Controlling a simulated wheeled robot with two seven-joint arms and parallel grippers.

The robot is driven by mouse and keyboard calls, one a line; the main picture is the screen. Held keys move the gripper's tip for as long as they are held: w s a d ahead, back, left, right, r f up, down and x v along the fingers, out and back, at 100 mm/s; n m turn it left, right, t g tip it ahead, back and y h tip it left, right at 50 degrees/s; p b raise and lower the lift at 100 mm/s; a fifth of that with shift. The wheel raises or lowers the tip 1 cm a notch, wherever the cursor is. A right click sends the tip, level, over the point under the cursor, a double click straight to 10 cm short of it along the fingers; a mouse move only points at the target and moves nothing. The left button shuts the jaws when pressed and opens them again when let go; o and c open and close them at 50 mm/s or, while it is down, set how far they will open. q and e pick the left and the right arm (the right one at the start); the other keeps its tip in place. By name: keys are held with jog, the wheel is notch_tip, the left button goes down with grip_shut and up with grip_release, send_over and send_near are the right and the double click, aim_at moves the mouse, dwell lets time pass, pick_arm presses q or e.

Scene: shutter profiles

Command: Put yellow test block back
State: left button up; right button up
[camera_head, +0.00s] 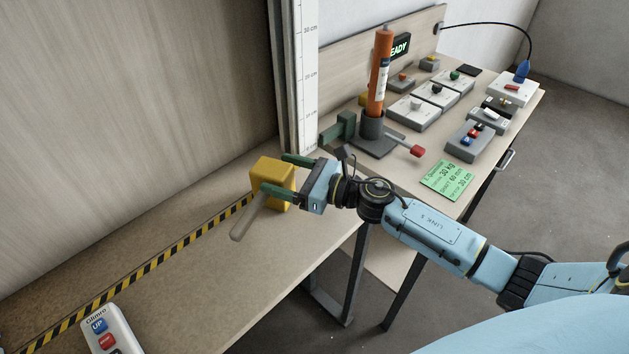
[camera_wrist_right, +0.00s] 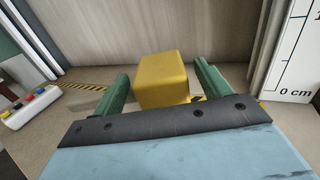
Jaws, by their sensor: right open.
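The yellow test block (camera_head: 268,172) stands on the wooden bench top near the shutter, by the end of the striped tape. A grey-beige rod (camera_head: 248,218) sticks out in front of it toward the lower left; I cannot tell whether it is attached. My right gripper (camera_head: 272,173) is open, with its green fingers on either side of the block. In the right wrist view the block (camera_wrist_right: 162,78) sits between the open fingers (camera_wrist_right: 162,72), with narrow gaps seeming to show on both sides. My left gripper is not in view.
A white scale (camera_head: 304,75) stands upright beside the block. A side table holds an orange cylinder (camera_head: 379,75) in a grey stand, several control boxes (camera_head: 473,140) and a green note (camera_head: 447,180). A button pendant (camera_head: 106,332) lies at lower left. The bench between is clear.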

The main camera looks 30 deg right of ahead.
jog(key=b+v, duration=0.1)
jog(key=v, duration=0.8)
jog(key=shift+d, duration=0.1)
